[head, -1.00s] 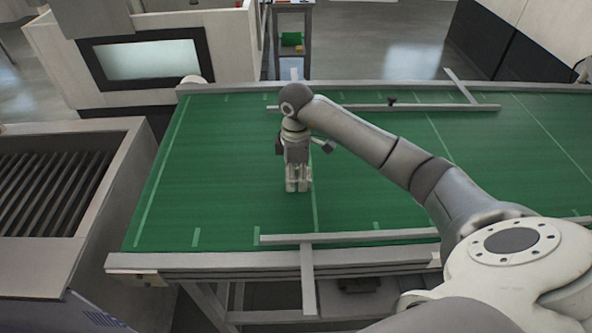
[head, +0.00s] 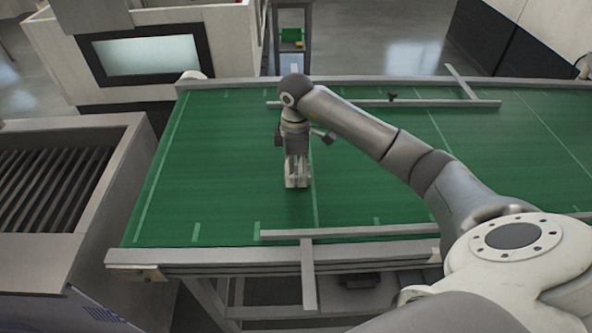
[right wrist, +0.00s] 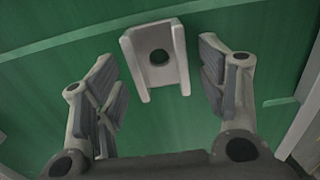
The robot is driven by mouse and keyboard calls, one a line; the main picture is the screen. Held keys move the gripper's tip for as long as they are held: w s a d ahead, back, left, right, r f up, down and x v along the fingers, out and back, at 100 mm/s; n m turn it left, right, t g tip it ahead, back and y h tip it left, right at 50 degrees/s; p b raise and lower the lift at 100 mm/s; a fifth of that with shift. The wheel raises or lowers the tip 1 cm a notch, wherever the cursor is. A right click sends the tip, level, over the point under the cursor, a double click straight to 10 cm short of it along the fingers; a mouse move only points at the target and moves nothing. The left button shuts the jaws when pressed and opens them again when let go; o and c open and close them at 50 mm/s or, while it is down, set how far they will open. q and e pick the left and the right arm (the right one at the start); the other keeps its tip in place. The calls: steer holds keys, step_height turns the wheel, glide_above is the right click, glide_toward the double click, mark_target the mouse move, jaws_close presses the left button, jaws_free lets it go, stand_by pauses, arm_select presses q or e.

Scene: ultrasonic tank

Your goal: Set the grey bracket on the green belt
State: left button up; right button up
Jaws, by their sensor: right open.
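The grey bracket (right wrist: 154,78), a light grey U-shaped channel with a round hole, rests on the green belt (right wrist: 240,95) in the right wrist view. It lies beyond and between the two fingers of my right gripper (right wrist: 158,95), which are spread apart and do not touch it. In the head view my right gripper (head: 297,182) points down over the left part of the green belt (head: 220,150). The bracket shows only as a pale piece at the fingertips there, mostly hidden. My left gripper is not in view.
Metal guide rails (head: 350,234) run along the belt's near edge, with another rail (head: 420,107) along the far side. A machine with dark slats (head: 50,190) stands at left. A screened cabinet (head: 148,58) stands behind. The belt around the gripper is clear.

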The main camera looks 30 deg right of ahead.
step_height(320, 180, up, 11)
steer(key=b, duration=0.1)
steer(key=shift+r, duration=0.1)
stand_by(0.4)
